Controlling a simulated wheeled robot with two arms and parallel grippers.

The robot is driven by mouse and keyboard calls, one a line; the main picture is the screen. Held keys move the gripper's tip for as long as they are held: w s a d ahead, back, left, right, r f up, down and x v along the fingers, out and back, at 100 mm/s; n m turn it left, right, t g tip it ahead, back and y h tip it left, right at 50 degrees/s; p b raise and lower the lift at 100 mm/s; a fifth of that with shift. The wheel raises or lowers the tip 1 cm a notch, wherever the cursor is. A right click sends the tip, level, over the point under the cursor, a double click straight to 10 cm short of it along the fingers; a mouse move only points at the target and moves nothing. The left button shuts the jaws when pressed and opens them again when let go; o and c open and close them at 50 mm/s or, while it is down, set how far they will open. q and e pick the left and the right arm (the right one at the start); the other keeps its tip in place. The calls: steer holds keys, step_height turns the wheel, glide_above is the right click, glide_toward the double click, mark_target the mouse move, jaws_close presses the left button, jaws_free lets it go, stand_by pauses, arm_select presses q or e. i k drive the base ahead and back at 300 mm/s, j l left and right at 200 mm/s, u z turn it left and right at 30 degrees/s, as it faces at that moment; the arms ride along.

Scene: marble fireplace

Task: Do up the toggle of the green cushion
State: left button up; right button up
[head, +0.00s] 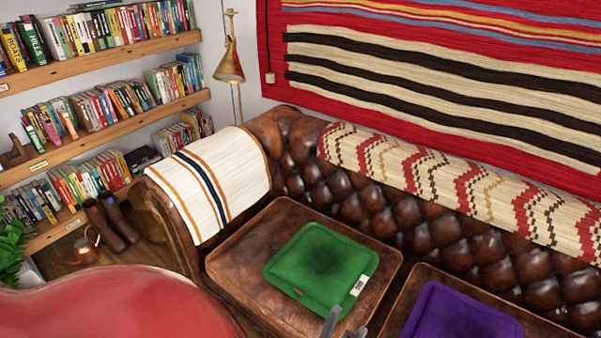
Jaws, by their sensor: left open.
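The green cushion (322,262) lies flat on the left seat of the brown leather sofa (238,258). My left gripper (344,325) shows only as grey fingertips at the bottom edge of the picture, just in front of the cushion's near right corner. It is open, with nothing seen between the fingers. My right gripper is not in view.
A purple cushion (460,313) lies on the seat to the right. The tufted sofa back (400,220) rises behind, with a patterned blanket (440,182) over it. A striped throw (212,180) covers the left armrest. Bookshelves (105,65) stand at the left.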

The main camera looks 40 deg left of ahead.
mark_target(329, 269)
steer(key=u, duration=1.1)
